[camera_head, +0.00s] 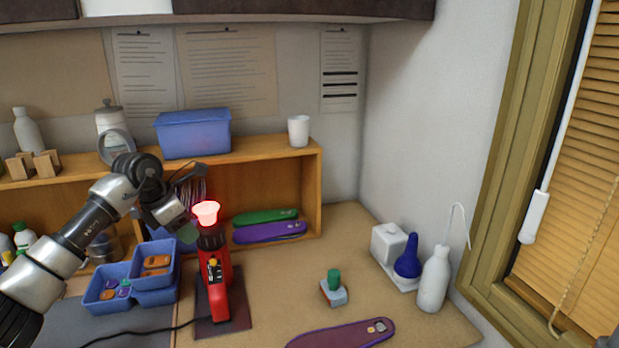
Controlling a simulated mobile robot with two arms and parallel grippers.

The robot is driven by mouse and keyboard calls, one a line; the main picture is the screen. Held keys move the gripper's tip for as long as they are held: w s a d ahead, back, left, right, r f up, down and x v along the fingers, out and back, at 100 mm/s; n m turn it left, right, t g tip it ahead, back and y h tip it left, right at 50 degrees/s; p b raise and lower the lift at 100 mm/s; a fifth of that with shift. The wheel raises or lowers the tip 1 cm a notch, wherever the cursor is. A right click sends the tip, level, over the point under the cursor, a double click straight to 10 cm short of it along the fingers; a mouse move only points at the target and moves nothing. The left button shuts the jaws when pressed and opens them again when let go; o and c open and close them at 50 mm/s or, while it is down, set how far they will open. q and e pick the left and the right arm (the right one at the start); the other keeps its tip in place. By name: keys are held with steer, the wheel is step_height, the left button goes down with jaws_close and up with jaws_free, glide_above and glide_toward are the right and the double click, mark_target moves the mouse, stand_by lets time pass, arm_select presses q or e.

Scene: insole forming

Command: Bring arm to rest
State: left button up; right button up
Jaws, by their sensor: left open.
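My left arm comes in from the left, and its gripper (188,207) hangs in the air in front of the wooden shelf. The gripper is open and I see nothing between its fingers. It is just left of a red heat tool (218,285) whose top nozzle glows red (206,211). The heat tool stands upright on a dark mat, with a black cable running left. A purple insole (340,335) lies at the front edge of the table. My right gripper is not in view.
Blue bins (108,300) with small parts stand below my left arm. Green (265,216) and purple (270,232) insoles lie in the shelf. A small green-topped block (333,290), a blue bulb (408,260) and a white bottle (433,280) stand to the right. The table between is clear.

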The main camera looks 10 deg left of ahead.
arm_select(q)
steer(key=s+d+f+n+t+h, duration=0.15)
steer(key=d+n+t+h, duration=0.35)
steer(key=d+h, duration=1.4)
steer(key=s+f+n+t+y, duration=0.3)
steer(key=s+f+n+y, duration=0.35)
steer(key=n+y, duration=0.7)
steer(key=s+f+n+t+y, duration=0.3)
steer(key=s+f+n+y, duration=0.5)
steer(key=n, duration=0.9)
steer(key=s+d+f+n+g, duration=0.1)
steer(key=s+f+n+g, duration=0.25)
steer(key=s+g, duration=0.4)
steer(key=s+d+f+n+g, duration=0.15)
steer(key=s+f+g, duration=0.3)
steer(key=s, duration=0.55)
step_height(320, 180, down, 26)
steer(key=s, duration=0.1)
steer(key=s+a+f+g, duration=0.1)
steer(key=s+f, duration=0.7)
steer(key=s+a+f, duration=0.2)
steer(key=s+f, duration=0.6)
steer(key=shift+s+a+f+g, duration=0.2)
steer(key=shift+a+f+g, duration=0.1)
steer(key=shift+g, duration=0.1)
